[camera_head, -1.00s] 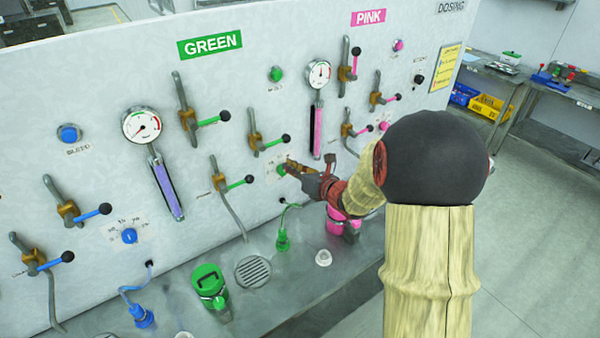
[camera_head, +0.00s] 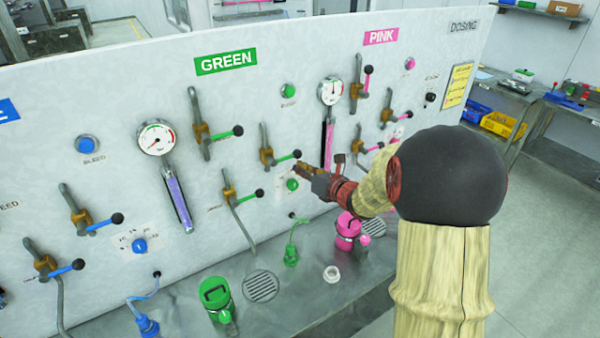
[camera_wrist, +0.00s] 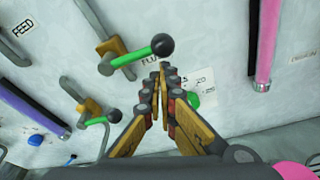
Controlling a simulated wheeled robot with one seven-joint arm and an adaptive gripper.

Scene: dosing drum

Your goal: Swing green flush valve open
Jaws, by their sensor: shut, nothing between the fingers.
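In the wrist view the lever (camera_wrist: 131,57) and knob (camera_wrist: 162,47) show beside a partly hidden label reading "FLU". My gripper (camera_head: 298,168) is shut and empty, just below the knob. In the wrist view its fingertips (camera_wrist: 164,72) lie just under the knob; I cannot tell whether they touch it.
Another green-lever valve (camera_head: 202,133) sits up left, and a third (camera_head: 229,191) down left. A green dial (camera_head: 292,184) is just below my gripper. The pink gauge tube (camera_head: 328,143) is to the right. A green canister (camera_head: 216,300) stands on the bench below.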

